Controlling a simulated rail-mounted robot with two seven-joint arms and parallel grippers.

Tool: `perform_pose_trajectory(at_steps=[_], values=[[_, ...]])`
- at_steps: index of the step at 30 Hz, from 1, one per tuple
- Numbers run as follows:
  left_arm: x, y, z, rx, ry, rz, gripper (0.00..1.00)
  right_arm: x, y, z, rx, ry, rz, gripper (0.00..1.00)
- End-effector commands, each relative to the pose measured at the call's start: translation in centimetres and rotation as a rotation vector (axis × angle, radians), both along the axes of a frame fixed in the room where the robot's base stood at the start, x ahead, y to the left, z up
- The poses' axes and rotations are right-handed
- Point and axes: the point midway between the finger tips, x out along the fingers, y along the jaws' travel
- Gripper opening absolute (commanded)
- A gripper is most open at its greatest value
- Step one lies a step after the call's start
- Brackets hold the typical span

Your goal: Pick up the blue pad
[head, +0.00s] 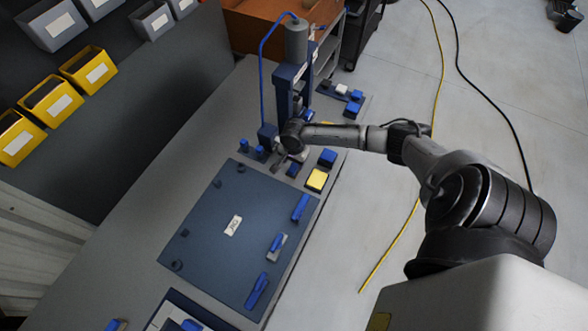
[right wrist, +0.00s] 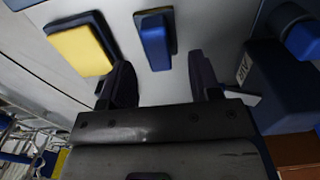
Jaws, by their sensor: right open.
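A small blue pad (head: 293,169) on a dark base lies on the bench near the press, left of a yellow pad (head: 317,179). In the right wrist view what appears to be this blue pad (right wrist: 155,42) shows beyond the gap between my fingers. My right gripper (head: 289,157) is open and empty, just above the blue pad in the picture; the fingers (right wrist: 160,85) look apart from it. Another blue block (head: 327,157) lies above the yellow pad in the picture. My left gripper is not in view.
A blue press (head: 290,85) stands just behind my right gripper; its labelled side (right wrist: 270,85) shows close on the right in the wrist view. A large blue plate (head: 215,245) with blue handles lies in front. Yellow bins (head: 88,70) hang at the left.

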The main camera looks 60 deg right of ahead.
Motion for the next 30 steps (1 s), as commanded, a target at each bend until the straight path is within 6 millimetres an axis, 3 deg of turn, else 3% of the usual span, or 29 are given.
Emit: perform_pose_trajectory(at_steps=[8, 19, 30], values=[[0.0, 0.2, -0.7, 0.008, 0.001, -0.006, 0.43, -0.2, -0.2, -3.5, 0.001, 0.002, 0.000, 0.57], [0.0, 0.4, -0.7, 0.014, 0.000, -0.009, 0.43, -0.2, -0.2, -4.0, 0.000, 0.001, 0.001, 0.56], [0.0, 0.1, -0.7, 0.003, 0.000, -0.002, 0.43, -0.2, -0.2, -4.0, 0.000, 0.002, 0.001, 0.21]])
